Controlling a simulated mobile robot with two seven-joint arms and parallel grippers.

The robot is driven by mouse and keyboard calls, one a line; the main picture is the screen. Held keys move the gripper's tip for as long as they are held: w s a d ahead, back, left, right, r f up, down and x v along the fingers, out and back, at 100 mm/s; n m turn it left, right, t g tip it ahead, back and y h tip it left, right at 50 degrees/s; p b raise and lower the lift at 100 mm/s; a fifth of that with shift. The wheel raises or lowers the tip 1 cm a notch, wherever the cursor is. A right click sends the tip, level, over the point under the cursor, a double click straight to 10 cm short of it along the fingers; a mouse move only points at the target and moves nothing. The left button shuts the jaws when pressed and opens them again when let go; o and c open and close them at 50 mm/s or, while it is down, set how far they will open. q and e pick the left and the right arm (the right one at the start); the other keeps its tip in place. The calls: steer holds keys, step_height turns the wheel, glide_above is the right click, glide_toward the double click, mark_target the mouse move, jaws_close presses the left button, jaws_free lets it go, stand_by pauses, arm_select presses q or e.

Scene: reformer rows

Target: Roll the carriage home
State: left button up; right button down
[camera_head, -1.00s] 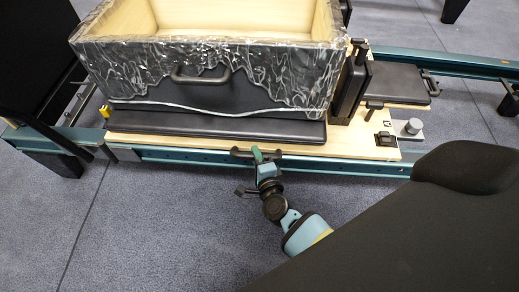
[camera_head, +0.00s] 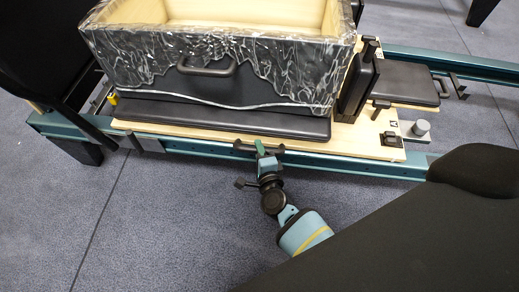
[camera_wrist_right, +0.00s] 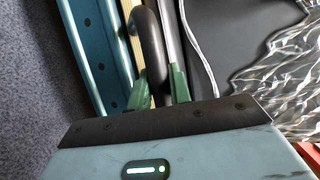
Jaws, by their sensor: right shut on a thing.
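The carriage (camera_head: 360,145) is a pale wooden board with a black pad (camera_head: 225,121), riding on the teal rails of the reformer. It sits close to the frame's left end. My right gripper (camera_head: 262,152) is shut on a dark curved handle (camera_head: 240,146) at the carriage's near edge. In the right wrist view the green fingertips of the gripper (camera_wrist_right: 160,88) close around this handle (camera_wrist_right: 147,45). My left gripper is not in view.
An open wooden box (camera_head: 225,65), wrapped in clear film, stands on the pad. Black shoulder rests (camera_head: 357,90) stand to its right. The near teal rail (camera_head: 350,166) runs along the front. A black bulk (camera_head: 410,225) fills the lower right. Grey floor in front is clear.

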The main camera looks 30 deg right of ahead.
steer(key=shift+w+a+r, duration=0.15)
steer(key=shift+a, duration=0.2)
steer(key=c, duration=1.3)
jaws_free()
steer(key=shift+w, duration=0.1)
steer(key=shift+d, duration=0.1)
steer(key=shift+s, duration=0.25)
steer(key=p+v, duration=0.2)
steer(key=v, duration=0.5)
steer(key=shift+s, duration=0.2)
